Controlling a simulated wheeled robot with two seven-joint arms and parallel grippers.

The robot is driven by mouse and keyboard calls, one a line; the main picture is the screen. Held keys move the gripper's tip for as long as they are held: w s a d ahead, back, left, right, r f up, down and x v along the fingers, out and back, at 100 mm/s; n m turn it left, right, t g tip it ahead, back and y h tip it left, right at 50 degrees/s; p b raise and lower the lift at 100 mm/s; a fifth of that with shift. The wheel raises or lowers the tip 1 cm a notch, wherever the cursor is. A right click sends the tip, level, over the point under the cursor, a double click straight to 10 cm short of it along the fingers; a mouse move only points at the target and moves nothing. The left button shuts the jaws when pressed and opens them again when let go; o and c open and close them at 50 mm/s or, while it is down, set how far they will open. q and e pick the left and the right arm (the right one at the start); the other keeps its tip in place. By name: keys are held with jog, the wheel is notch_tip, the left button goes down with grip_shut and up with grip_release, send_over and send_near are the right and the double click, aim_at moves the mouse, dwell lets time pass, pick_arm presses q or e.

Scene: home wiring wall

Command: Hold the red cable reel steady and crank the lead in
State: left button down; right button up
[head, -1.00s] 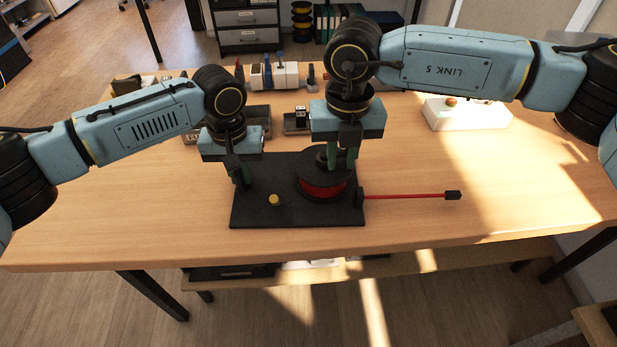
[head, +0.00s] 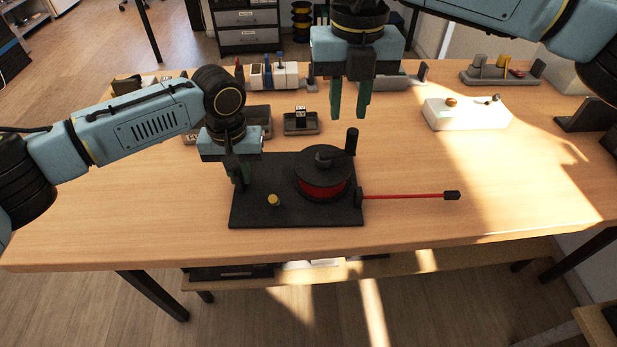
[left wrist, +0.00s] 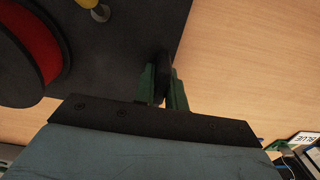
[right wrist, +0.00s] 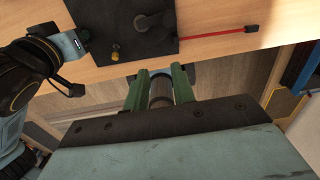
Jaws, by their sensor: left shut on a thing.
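The red cable reel (head: 322,188) sits on a black base plate (head: 255,212); it also shows in the left wrist view (left wrist: 32,38). Its upright black crank handle (head: 351,141) stands at the reel's back right. The red lead (head: 405,197) runs out to the right and ends in a black plug (head: 452,195) on the table. My left gripper (head: 240,180) is shut on a black upright grip (left wrist: 161,78) at the plate's left side. My right gripper (head: 349,112) is raised above and behind the crank handle, its fingers apart and empty; it also shows in the right wrist view (right wrist: 160,88).
A yellow knob (head: 273,200) stands on the plate's front. Behind are a small grey tray (head: 301,122) and a white block (head: 466,113) with small parts. Table space right of the lead is clear.

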aim_at(353, 131)
jog(key=shift+r, duration=0.4)
jog(key=shift+o, duration=1.6)
jog(key=w+d+f, duration=0.1)
jog(key=w, duration=0.1)
jog(key=w+d+f, duration=0.1)
jog(key=w+f, duration=0.1)
jog(key=shift+w+d, duration=0.1)
jog(key=shift+d, duration=0.1)
jog(key=shift+w+f, duration=0.15)
jog(key=shift+f, duration=4.35)
grip_shut()
